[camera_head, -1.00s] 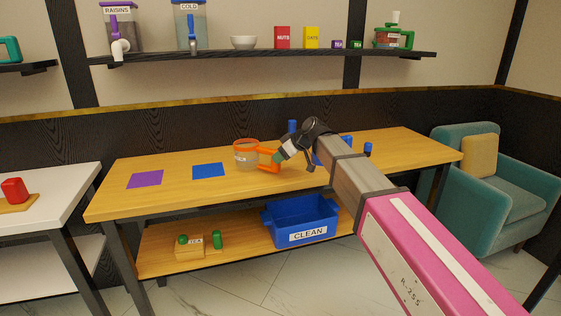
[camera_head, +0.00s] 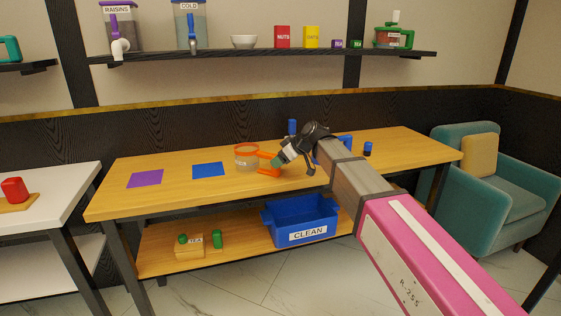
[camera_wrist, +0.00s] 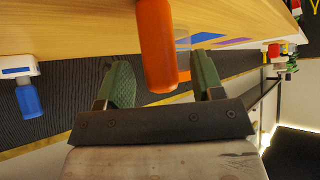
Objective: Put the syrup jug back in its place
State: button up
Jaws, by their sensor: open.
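A clear jug with an orange rim and handle (camera_head: 246,157) stands on the wooden table, right of a blue mat. Its label is too small to read surely. My gripper (camera_head: 279,160) is at its handle, on the jug's right side. In the wrist view the orange handle (camera_wrist: 157,45) lies between the two green finger pads of my gripper (camera_wrist: 163,82). The fingers are open, with a gap on each side of the handle. Another jug (camera_head: 393,38), with a green handle and reddish-brown contents, stands on the wall shelf; its label is unreadable.
A purple mat (camera_head: 145,179) and the blue mat (camera_head: 208,170) lie bare on the table's left. Blue items, including a small cup (camera_head: 367,148), stand behind and right of my arm. A blue CLEAN bin (camera_head: 303,236) sits on the lower shelf. The table's front left is clear.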

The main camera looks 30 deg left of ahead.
jog(key=v, duration=1.2)
jog(key=shift+f, duration=0.1)
jog(key=w+d+f+m+t+h, duration=0.1)
jog(key=w+d+f+m+h, duration=0.3)
jog(key=d+f, duration=0.95)
jog(key=w+d+f+m+t+h, duration=0.1)
jog(key=w+d+f+m, duration=0.4)
jog(key=d+f, duration=0.85)
jog(key=s+d+f+m+h, duration=0.1)
jog(key=s+d+f+m, duration=0.2)
jog(key=d, duration=0.7)
jog(key=s+d+f+m+g+h, duration=0.1)
jog(key=s+d+f+m+h, duration=0.1)
jog(key=d, duration=0.8)
jog(key=s+d+f+m+h, duration=0.1)
jog(key=s+d+f+m, duration=0.3)
jog(key=d, duration=0.7)
notch_tip(320, 180, down, 2)
jog(key=shift+s+f+m+g, duration=0.25)
jog(key=shift+s+m+g, duration=0.05)
jog(key=shift+s, duration=0.55)
